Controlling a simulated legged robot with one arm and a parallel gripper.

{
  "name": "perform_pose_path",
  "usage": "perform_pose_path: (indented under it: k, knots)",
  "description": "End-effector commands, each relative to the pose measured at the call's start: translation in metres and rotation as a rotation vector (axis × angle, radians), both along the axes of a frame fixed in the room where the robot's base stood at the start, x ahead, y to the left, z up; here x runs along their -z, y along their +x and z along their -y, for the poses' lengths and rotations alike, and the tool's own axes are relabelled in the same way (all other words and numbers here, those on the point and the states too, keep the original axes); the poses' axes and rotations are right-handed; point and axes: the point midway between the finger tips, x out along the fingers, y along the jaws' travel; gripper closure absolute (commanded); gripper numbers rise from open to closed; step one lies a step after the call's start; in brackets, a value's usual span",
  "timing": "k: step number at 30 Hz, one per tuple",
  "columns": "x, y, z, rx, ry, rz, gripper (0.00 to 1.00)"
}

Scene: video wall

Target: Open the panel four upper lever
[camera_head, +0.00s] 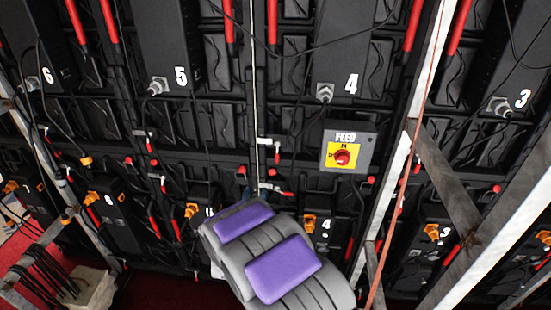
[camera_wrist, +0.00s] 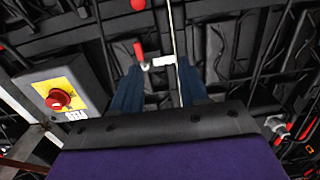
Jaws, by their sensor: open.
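Panel four (camera_head: 340,75) is a dark cabinet marked with a white 4, right of centre in the head view. Small silver latch levers with red ends sit on the frame to its lower left: one higher (camera_head: 268,142), one lower (camera_head: 270,187). My gripper (camera_head: 246,193) reaches up from below beside the lower one; my arm hides part of this area. In the wrist view, my gripper (camera_wrist: 157,75) has its two blue fingers apart and empty. A silver lever with a red end (camera_wrist: 138,48) lies just beyond the fingertips, between them. I cannot tell whether they touch.
A grey FEED box (camera_head: 364,160) with a red knob stands right of my gripper, and at left in the wrist view (camera_wrist: 32,84). A thin pale cable (camera_head: 254,90) hangs by the levers. A slanted metal beam (camera_head: 410,110) rises at right.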

Motion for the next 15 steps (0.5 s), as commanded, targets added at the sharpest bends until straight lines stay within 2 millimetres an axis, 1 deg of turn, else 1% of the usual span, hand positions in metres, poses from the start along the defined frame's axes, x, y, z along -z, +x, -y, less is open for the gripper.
perform_pose_path:
  k: [15]
  knots:
    - [0.001, -0.033, -0.003, 0.0, -0.002, -0.001, 0.56]
